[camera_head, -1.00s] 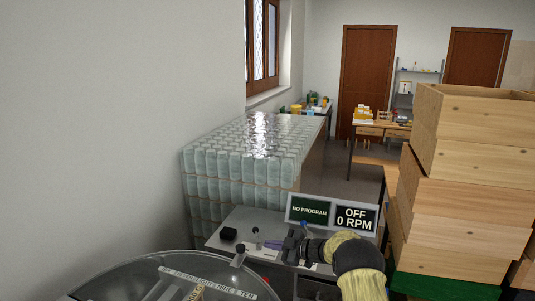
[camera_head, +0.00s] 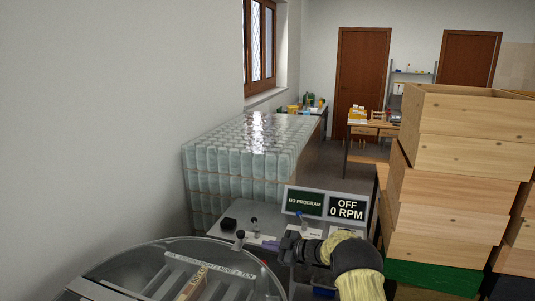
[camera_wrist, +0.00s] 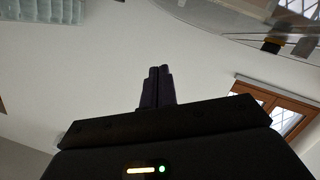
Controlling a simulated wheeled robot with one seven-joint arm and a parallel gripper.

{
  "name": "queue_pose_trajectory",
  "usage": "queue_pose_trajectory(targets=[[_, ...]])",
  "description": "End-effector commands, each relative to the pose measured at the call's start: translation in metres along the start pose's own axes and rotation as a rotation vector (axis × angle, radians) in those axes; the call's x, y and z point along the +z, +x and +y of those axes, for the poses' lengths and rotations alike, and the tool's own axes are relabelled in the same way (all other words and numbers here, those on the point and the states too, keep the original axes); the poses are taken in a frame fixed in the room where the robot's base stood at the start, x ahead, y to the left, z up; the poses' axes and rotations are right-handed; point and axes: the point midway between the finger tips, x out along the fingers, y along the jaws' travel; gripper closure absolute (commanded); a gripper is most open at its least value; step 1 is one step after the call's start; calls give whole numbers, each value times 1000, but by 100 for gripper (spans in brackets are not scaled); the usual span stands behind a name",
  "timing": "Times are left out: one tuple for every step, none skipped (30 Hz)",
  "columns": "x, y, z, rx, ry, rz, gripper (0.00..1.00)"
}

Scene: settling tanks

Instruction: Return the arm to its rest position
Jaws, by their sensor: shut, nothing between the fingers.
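My gripper (camera_wrist: 159,72) shows in the wrist view with its two dark fingers close together and nothing between them. Behind them in that view are mostly plain wall and, at the right, a window. In the head view my arm, in a yellowish sleeve, comes up from the bottom right, and my dark gripper (camera_head: 284,242) points left over the grey table (camera_head: 235,238). It is in front of the display panel (camera_head: 325,204), which reads "NO PROGRAM" and "OFF 0 RPM". The fingertips are small and hard to make out there.
A round clear-covered drum (camera_head: 150,262) stands at the bottom left. A stack of glass jars (camera_head: 215,185) is behind the table. Tall wooden boxes (camera_head: 455,190) stand close on the right, on a green base (camera_head: 440,275). A work table (camera_head: 365,130) is farther back.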

Motion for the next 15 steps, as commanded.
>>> queue_pose_trajectory(targets=[[-4,-2,4,16,3,-10,100],[-5,-2,6,26,6,-17,100],[-6,-4,9,40,12,-27,100],[-7,-4,11,51,15,-35,100],[-8,-6,13,61,18,-43,100],[-11,-7,16,78,25,-55,100],[-12,-9,18,90,29,-65,100],[-13,-10,20,102,34,-73,100],[-16,-13,24,122,42,-90,100],[-17,-15,26,136,49,-101,100],[-19,-17,29,152,56,-114,100],[-21,-20,32,173,67,-132,100],[-23,-23,35,190,75,-146,100],[-24,-26,37,208,85,-162,100],[-27,-31,40,234,98,-185,100]])
